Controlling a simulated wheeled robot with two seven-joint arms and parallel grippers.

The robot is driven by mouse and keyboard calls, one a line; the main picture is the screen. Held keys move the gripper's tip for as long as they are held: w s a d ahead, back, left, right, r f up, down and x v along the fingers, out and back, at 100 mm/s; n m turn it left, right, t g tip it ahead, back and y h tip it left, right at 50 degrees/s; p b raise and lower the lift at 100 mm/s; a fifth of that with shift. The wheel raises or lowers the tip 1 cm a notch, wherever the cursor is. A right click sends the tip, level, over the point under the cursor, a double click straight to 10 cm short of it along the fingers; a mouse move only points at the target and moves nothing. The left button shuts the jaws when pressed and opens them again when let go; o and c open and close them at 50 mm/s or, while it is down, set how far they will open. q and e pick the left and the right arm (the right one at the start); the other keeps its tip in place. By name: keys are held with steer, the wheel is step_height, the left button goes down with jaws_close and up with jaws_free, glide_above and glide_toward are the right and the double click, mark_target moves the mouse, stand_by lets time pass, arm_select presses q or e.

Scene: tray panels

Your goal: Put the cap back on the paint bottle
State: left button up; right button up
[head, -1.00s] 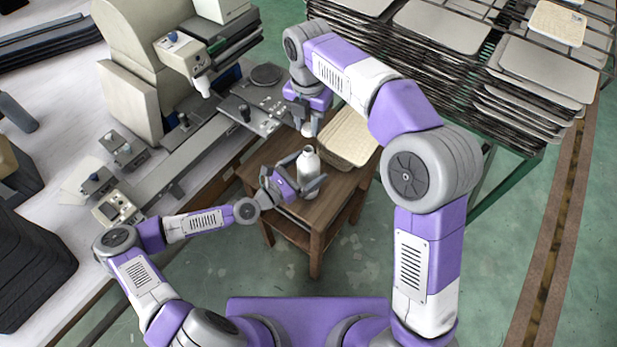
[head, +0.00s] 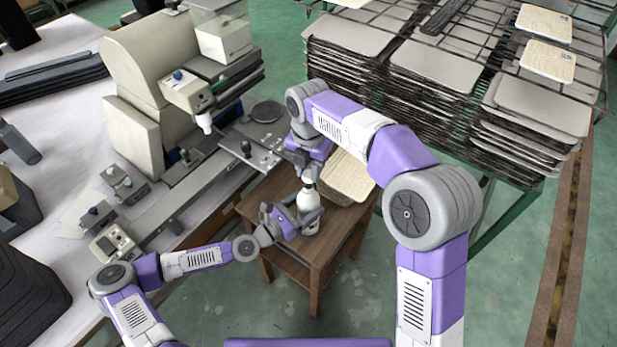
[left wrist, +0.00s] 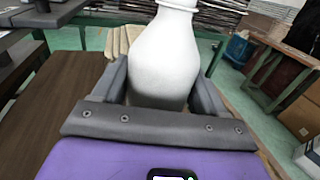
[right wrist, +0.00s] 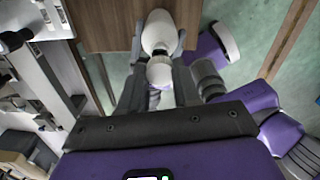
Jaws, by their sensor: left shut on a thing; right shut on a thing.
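The white paint bottle (head: 309,216) is upright over the small wooden table, its body between the fingers of my left gripper (head: 298,219). In the left wrist view, the bottle (left wrist: 166,62) fills the space between the shut fingers (left wrist: 164,98), and its top is cut off. My right gripper (head: 305,166) points down above the bottle. It is shut on the small pale cap (head: 307,177), which is at the bottle's neck. The cap (right wrist: 160,70) also shows between the fingertips in the right wrist view, in line with the bottle (right wrist: 158,32). I cannot tell whether cap and neck touch.
The wooden table (head: 277,215) stands below both grippers. A beige tray stack (head: 347,176) sits at its back, close behind the right gripper. A grey machine (head: 200,165) on a white bench is at left. Racks of stacked trays (head: 450,45) stand at back right.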

steer(key=shift+f, duration=0.7)
steer(key=shift+f, duration=0.9)
steer(key=shift+f, duration=0.5)
